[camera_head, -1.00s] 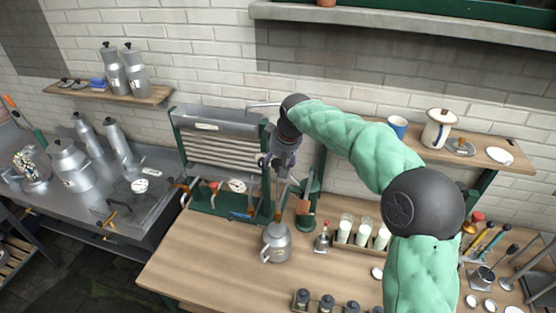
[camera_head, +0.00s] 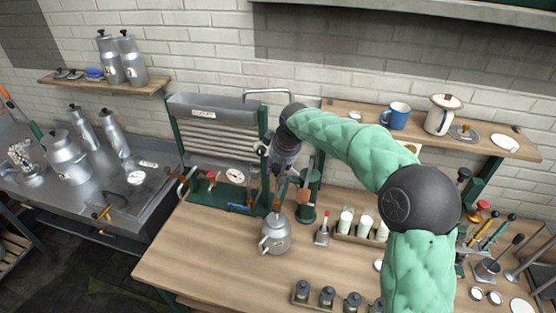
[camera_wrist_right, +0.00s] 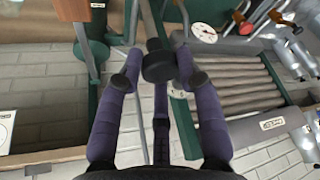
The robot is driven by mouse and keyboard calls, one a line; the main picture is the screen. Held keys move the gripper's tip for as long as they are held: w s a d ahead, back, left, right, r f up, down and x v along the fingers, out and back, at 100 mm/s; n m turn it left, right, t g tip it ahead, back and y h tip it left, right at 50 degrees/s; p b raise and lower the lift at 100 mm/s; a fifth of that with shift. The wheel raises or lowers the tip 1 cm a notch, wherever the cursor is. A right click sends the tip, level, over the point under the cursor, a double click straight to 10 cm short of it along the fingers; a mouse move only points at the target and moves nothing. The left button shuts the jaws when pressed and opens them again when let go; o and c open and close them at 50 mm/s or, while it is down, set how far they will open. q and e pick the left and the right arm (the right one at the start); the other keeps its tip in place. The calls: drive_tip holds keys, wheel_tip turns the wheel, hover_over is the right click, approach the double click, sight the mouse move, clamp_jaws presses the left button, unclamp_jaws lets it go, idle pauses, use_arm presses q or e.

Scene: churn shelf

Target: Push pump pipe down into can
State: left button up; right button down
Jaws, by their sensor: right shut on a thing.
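A small grey metal can (camera_head: 275,239) with a side handle stands upright on the wooden counter in the head view. My right gripper (camera_head: 279,180) is directly above it, pointing down. In the wrist view its purple fingers (camera_wrist_right: 158,75) are closed around the dark knob of the pump pipe (camera_wrist_right: 158,62). The pipe (camera_head: 277,202) runs down from the fingers to the can's mouth. How deep it sits inside the can is hidden. My left gripper is not in view.
A green-framed cooler with ribbed pipes (camera_head: 213,135) stands just behind and left of the can. A green stand (camera_head: 307,205) and a rack of milk glasses (camera_head: 358,227) are to the right. Small dark-topped jars (camera_head: 327,297) line the front. The counter left of the can is clear.

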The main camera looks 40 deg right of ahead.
sight(277, 192)
wheel_tip(277, 192, down, 12)
drive_tip(key=b, duration=0.6)
drive_tip(key=shift+f, duration=0.2)
drive_tip(key=c, duration=0.9)
unclamp_jaws()
drive_tip(key=shift+w, duration=0.1)
drive_tip(key=shift+o, duration=0.4)
drive_tip(key=shift+w+f, duration=0.15)
drive_tip(key=shift+w, duration=0.05)
drive_tip(key=shift+s, duration=0.1)
drive_tip(key=shift+s, duration=0.1)
drive_tip(key=v, duration=1.2)
